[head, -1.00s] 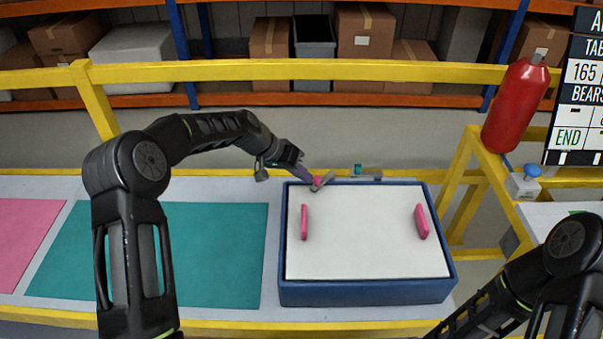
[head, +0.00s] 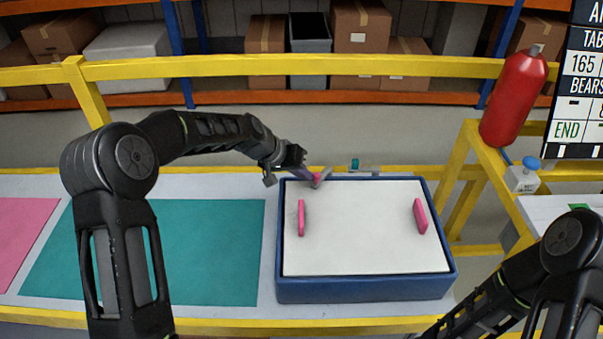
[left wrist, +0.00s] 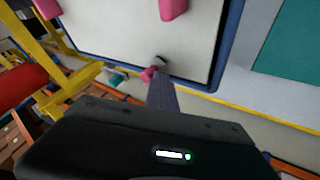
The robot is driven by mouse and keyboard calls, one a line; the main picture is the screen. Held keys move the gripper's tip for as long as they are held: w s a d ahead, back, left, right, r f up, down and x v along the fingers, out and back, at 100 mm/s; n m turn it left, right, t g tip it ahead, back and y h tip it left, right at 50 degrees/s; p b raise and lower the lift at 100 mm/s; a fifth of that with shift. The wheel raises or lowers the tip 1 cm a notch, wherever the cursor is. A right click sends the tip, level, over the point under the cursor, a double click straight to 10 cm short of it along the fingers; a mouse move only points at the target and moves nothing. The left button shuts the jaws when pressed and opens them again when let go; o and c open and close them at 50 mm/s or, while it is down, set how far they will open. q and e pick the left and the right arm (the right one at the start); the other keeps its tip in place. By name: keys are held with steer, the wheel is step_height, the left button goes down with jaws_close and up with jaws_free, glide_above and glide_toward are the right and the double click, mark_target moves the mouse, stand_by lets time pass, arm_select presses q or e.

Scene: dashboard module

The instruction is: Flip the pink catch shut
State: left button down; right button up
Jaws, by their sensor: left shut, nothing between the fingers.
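The pink catch (head: 317,177) is a small pink piece with a grey lever at the back-left edge of the blue box. The lever looks slanted; I cannot tell its exact position. The pink catch also shows in the left wrist view (left wrist: 150,74), at the fingertips. My left gripper (head: 309,174) is shut and empty, its fingers close against the catch from the left; touching or apart is unclear. The shut fingers (left wrist: 162,94) hide part of it. A teal catch (head: 355,164) sits further right on the back edge. My right gripper is out of view.
The blue box (head: 365,290) has a white panel (head: 360,245) with two pink upright handles, left (head: 301,218) and right (head: 420,215). A teal mat (head: 210,250) lies left of the box. A yellow rail (head: 300,70) runs behind, and a red bottle (head: 515,95) stands right.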

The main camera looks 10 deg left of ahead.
arm_select(q)
steer(key=shift+s+d+r+n+t+y, duration=0.1)
steer(key=shift+s+d+n+t+y, duration=0.25)
steer(key=shift+d+n, duration=0.35)
steer(key=shift+s+d+n+t+y+p, duration=0.2)
steer(key=shift+d+n+y+p, duration=0.15)
steer(key=shift+d+n, duration=0.2)
steer(key=shift+s+d+n+t+y+p, duration=0.2)
steer(key=shift+d+n+y, duration=0.15)
steer(key=shift+n, duration=0.3)
steer(key=shift+s+d, duration=0.15)
steer(key=shift+d, duration=0.8)
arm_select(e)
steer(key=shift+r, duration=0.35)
arm_select(q)
steer(key=shift+d, duration=0.1)
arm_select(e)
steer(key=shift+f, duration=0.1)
